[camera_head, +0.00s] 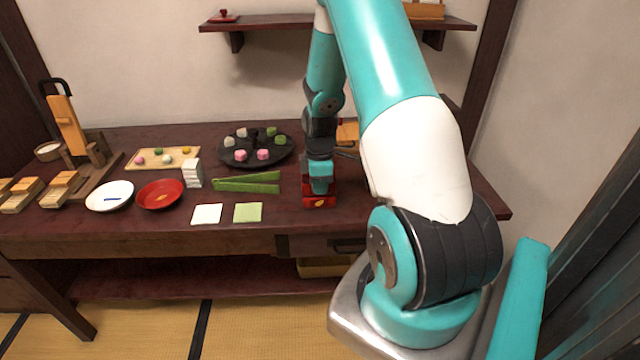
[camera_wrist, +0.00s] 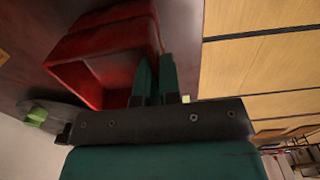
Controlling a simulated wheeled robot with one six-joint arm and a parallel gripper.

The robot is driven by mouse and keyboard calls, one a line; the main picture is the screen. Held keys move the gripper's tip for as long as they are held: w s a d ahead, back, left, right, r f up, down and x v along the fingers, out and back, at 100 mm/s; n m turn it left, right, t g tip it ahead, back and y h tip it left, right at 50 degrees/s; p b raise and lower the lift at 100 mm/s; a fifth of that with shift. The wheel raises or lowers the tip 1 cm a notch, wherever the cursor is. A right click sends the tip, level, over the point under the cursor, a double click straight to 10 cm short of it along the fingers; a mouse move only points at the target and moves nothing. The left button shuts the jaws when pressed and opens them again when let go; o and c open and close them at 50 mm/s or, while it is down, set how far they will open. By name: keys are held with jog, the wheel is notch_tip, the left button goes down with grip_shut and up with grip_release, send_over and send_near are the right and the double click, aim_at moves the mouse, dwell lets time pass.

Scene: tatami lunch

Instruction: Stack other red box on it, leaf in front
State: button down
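A red box (camera_head: 321,202) with a gold leaf mark on its front stands at the table's front edge, under my gripper (camera_head: 320,184). In the wrist view an open-topped red box (camera_wrist: 95,78) shows its hollow inside. My gripper's two dark teal fingers (camera_wrist: 157,80) are close together at that box's wall, one on the inner side and one on the outer. They appear shut on the wall. My gripper hides much of the red in the head view, so I cannot tell clearly whether one box or two are there.
The dark table (camera_head: 150,228) also bears a black round tray (camera_head: 255,161) of sweets, green bamboo strips (camera_head: 247,183), a red dish (camera_head: 160,195), a white dish (camera_head: 110,196) and two paper squares (camera_head: 247,212). A shelf (camera_head: 270,21) hangs behind. Bare table lies right of the red box.

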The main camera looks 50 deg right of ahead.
jog(key=shift+f, duration=0.3)
jog(key=c, duration=1.2)
grip_release()
notch_tip(320, 180, up, 17)
jog(key=shift+r, duration=0.2)
